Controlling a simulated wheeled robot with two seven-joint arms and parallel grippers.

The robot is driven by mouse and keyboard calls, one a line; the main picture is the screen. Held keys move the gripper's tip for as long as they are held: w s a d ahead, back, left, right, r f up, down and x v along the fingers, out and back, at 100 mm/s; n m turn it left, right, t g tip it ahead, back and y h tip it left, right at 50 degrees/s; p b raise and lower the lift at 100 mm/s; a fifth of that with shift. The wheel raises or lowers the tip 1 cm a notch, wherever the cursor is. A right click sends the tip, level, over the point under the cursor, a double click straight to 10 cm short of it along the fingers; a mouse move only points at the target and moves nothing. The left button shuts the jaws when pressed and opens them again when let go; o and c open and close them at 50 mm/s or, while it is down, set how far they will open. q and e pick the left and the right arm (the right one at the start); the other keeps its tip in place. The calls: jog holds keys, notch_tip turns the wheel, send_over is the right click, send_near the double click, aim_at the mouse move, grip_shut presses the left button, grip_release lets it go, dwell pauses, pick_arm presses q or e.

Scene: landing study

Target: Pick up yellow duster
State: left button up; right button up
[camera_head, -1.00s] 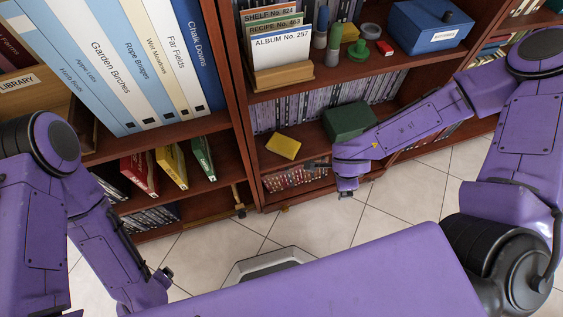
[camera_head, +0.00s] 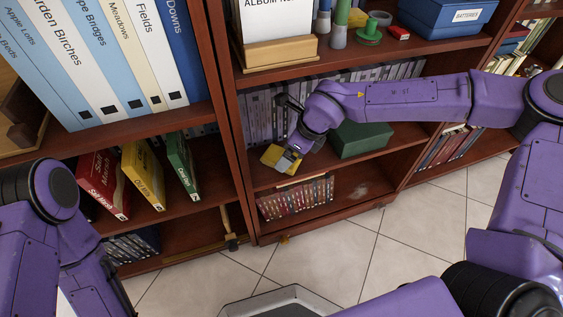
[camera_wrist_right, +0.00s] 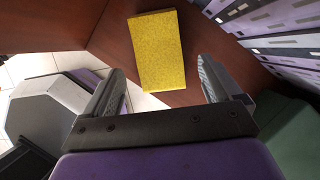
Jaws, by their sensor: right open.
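The yellow duster (camera_head: 270,156) lies flat on a middle shelf of the brown bookcase, partly hidden by my right gripper in the head view. In the right wrist view the duster (camera_wrist_right: 156,50) is a yellow block beyond the fingertips, roughly between them. My right gripper (camera_head: 285,162) is at the duster in the head view; in the wrist view its two fingers (camera_wrist_right: 160,80) are spread apart with nothing held. I cannot tell whether a finger touches the duster. My left arm shows at the left edge, but its gripper is out of view.
A green box (camera_head: 362,139) stands on the same shelf, right of the duster. A row of grey-purple cases (camera_head: 262,118) stands behind it. The shelf above (camera_head: 300,68) overhangs my right wrist. A bookcase upright (camera_head: 232,130) bounds the left side.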

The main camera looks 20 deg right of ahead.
aim_at(274, 152)
jog(key=f, duration=0.1)
jog(key=w+a+f+b, duration=0.1)
jog(key=shift+w+a+f, duration=0.2)
jog(key=shift+a+f, duration=0.1)
jog(key=shift+w+f, duration=0.1)
jog(key=shift+f, duration=0.1)
jog(key=c, duration=1.1)
jog(key=shift+c, duration=0.3)
